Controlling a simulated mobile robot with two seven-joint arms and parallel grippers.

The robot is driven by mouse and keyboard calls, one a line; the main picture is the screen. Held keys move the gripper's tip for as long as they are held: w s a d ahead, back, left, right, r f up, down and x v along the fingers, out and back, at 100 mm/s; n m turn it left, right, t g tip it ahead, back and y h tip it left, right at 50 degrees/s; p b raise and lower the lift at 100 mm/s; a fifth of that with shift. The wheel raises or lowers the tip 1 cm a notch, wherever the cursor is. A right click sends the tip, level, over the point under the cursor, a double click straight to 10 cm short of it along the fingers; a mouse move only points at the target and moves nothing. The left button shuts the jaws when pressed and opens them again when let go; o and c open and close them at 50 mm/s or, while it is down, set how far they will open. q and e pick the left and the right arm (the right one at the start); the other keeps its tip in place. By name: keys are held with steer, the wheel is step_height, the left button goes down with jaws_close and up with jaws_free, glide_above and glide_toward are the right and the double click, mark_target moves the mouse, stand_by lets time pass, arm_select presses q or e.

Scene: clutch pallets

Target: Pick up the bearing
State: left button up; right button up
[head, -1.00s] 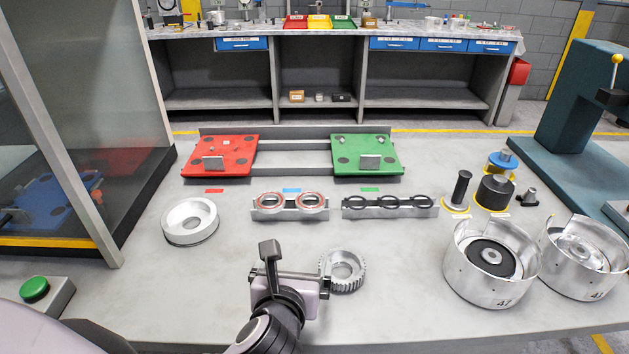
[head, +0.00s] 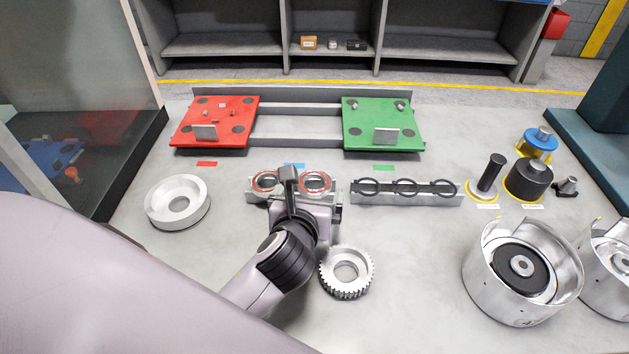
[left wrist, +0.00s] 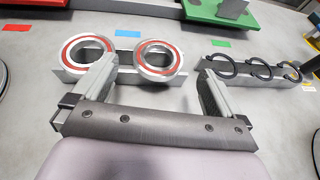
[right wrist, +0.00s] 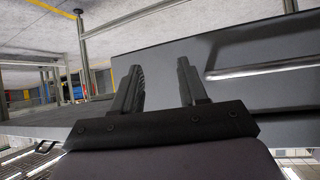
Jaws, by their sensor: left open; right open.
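Two bearings with red rings sit side by side in a low grey rack (left wrist: 122,72). The left bearing (head: 265,181) and the right bearing (head: 315,181) also show in the left wrist view, the left one (left wrist: 75,44) and the right one (left wrist: 142,50). My left gripper (head: 313,192) is open and empty at the front of the rack. In the left wrist view, its fingers point toward the rack, with the right bearing between them in the picture; contact cannot be told. My right gripper (right wrist: 159,68) is open and empty, away from the bearings.
A toothed gear (head: 347,272) lies in front of the rack. A rack with black rings (head: 405,194) stands to the right, a metal ring (head: 178,203) to the left. Red (head: 237,124) and green (head: 382,140) pallets stand behind. A metal housing (head: 486,282) stands front right.

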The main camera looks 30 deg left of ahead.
mark_target(316, 178)
arm_select(q)
steer(key=shift+x, duration=1.9)
steer(key=shift+s, duration=0.1)
steer(key=c, duration=1.2)
steer(key=shift+o, duration=0.2)
steer(key=shift+r, duration=0.1)
